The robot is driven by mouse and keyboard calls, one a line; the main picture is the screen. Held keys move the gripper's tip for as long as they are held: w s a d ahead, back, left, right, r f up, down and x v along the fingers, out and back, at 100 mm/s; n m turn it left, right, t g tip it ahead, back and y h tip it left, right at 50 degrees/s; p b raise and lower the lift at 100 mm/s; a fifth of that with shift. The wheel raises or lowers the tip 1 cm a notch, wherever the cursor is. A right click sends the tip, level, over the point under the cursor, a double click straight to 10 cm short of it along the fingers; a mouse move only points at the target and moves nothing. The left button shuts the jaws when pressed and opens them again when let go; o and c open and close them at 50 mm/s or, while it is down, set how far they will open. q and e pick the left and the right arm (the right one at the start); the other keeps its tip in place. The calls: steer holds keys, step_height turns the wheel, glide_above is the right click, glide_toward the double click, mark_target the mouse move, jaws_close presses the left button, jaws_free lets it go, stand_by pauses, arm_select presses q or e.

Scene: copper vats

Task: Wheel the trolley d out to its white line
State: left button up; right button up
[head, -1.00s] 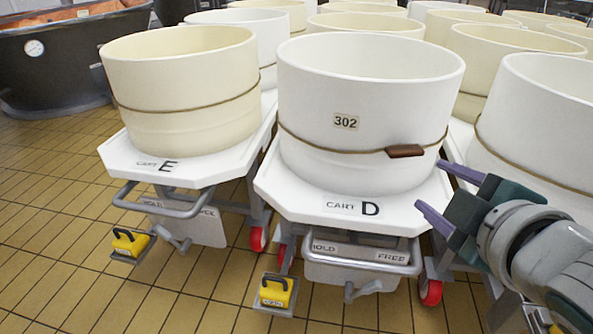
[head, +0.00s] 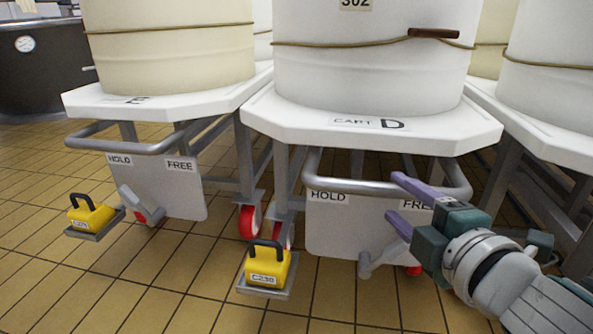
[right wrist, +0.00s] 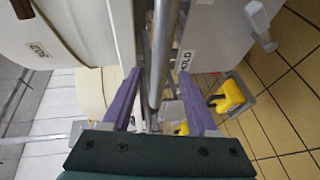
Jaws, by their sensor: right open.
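Trolley D is a white-topped cart (head: 300,122) in the middle of the head view, carrying a big white vat (head: 360,75). Its grey push bar (head: 335,187) runs across the front, above a plate (head: 325,235) marked HOLD and FREE. A grey lever (head: 368,264) hangs low on the plate, partly behind my right gripper; I cannot tell its setting. My right gripper (head: 393,196) is open and empty at the bar's right part. In the right wrist view the bar (right wrist: 160,50) runs between the purple fingers (right wrist: 160,105). My left gripper and a white line are not in view.
A yellow weight (head: 267,268) sits on a low grey tray at D's front left. Cart E (head: 95,100) stands close on the left with its own weight (head: 90,215). Another cart (head: 550,130) is close on the right.

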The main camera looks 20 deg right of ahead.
mark_target(380, 187)
steer(key=b+x, duration=0.2)
steer(key=x, duration=0.4)
steer(key=shift+w+f, duration=0.15)
steer(key=shift+w, duration=0.05)
steer(key=shift+w+b, duration=0.4)
steer(key=shift+w, duration=0.15)
steer(key=c, duration=0.4)
jaws_close()
